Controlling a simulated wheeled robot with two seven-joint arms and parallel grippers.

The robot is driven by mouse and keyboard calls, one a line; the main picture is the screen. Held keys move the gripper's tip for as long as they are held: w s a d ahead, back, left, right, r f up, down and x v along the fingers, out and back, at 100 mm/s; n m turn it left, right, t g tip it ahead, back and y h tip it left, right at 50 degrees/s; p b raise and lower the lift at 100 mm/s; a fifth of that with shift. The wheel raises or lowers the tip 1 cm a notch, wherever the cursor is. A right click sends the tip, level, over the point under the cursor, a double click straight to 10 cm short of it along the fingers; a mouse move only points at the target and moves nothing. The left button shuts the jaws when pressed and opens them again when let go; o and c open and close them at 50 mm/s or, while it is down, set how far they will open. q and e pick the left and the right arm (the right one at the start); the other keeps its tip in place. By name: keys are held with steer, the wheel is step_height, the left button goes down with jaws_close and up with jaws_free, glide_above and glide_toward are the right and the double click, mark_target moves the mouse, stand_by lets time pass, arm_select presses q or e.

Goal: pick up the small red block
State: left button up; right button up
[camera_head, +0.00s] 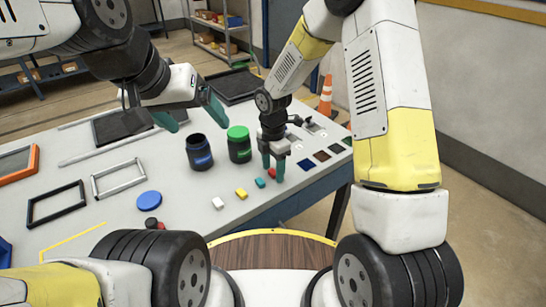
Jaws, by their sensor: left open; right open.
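The small red block (271,173) lies on the grey table (120,180) near its front edge, partly hidden by my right gripper. My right gripper (274,170) points down with its teal fingers open, and the red block shows between or just behind the fingertips. I cannot tell whether they touch it. My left gripper (192,117) is open and empty above the table, behind the dark jar, away from the red block.
A teal block (260,183), a yellow block (241,193) and a white block (218,203) lie left of the red one. A dark blue jar (199,152) and a green-lidded jar (239,144) stand behind. Coloured squares (322,155) lie to the right.

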mark_target(273, 171)
jaws_close()
stand_by(0.4)
steer(key=shift+r, duration=0.65)
step_height(273, 171, up, 2)
steer(key=shift+r, duration=0.1)
steer(key=s+a, duration=0.2)
steer(key=s, duration=0.5)
steer(key=s+a+r, duration=0.1)
steer(key=s+a, duration=0.2)
steer(key=s, duration=0.5)
steer(key=shift+s+r, duration=0.15)
steer(key=shift+r, duration=0.05)
